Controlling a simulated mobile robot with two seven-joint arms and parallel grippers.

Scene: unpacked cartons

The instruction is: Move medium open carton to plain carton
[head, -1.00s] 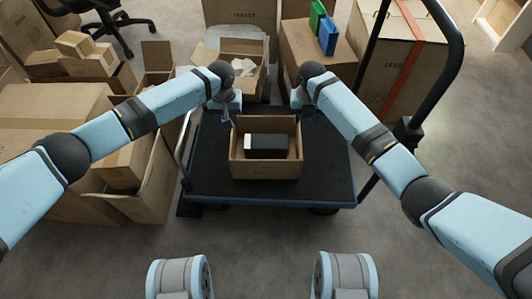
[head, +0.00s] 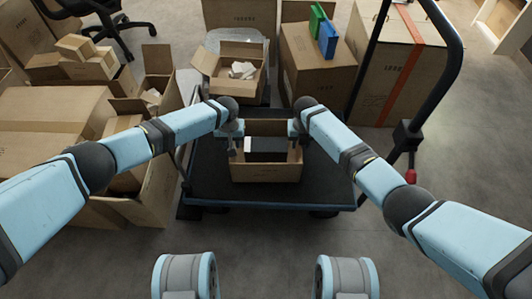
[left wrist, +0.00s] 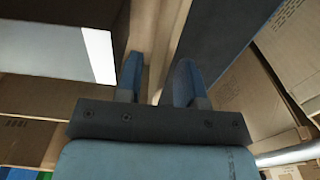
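An open carton (head: 265,172) stands on the dark trolley deck, with a black-and-white box (head: 266,149) inside; the box also shows in the left wrist view (left wrist: 60,40). I take this to be the medium open carton. My left gripper (head: 232,146) is at its left wall. In the left wrist view the fingers (left wrist: 160,85) are apart, one on each side of the thin wall, with a gap visible. My right gripper (head: 297,143) is at the right wall; its finger gap is too small to judge. I cannot tell which carton is the plain one.
The trolley (head: 210,190) has a tall black handle at right. Behind stand an open carton with white paper (head: 225,82), a carton with green and blue items (head: 318,75) and a red-strapped carton (head: 385,75). Cartons crowd the left (head: 50,115). The front floor is clear.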

